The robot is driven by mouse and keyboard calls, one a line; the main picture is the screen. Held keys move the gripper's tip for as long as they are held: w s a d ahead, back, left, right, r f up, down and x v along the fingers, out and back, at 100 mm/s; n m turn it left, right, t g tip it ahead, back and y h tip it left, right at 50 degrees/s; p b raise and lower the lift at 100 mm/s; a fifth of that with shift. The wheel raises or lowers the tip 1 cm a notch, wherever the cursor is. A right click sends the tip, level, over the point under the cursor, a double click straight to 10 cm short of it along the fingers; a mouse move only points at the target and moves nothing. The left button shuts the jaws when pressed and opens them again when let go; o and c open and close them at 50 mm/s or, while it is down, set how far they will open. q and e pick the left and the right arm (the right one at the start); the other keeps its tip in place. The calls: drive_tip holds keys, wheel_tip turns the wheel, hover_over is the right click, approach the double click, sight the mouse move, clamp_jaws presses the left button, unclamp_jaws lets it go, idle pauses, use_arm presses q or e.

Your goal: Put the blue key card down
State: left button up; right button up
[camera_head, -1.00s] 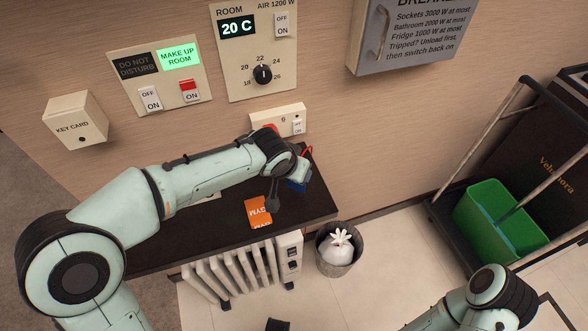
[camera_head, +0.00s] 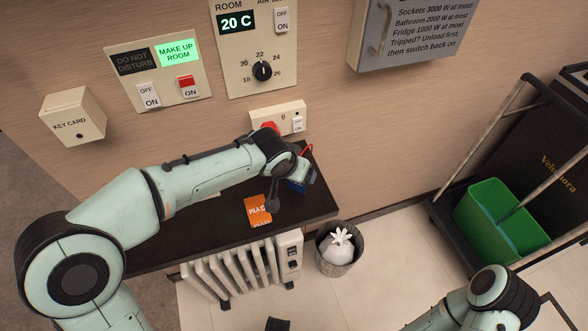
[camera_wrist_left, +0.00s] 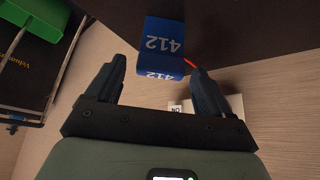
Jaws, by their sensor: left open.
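The blue key card (camera_wrist_left: 165,35), marked 412, shows in the left wrist view at the edge of the dark counter. A second 412 marking is on its near edge. In the head view only a small blue part (camera_head: 296,187) shows under my left gripper. My left gripper (camera_wrist_left: 157,68) is open, with one finger on each side of the card's near end and gaps visible between. Whether the card rests fully on the counter is hard to tell. My right gripper is out of view; only part of that arm shows at bottom right.
A wall socket plate (camera_head: 283,115) and a red cord are close behind. A radiator (camera_head: 235,268) and a waste bin (camera_head: 338,248) stand below. A green bucket (camera_head: 497,220) is at right.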

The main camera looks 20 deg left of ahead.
use_arm(q)
drive_tip(key=p+v, duration=0.2)
drive_tip(key=v, duration=1.1)
drive_tip(key=shift+w, duration=0.2)
drive_tip(key=shift+d, duration=0.1)
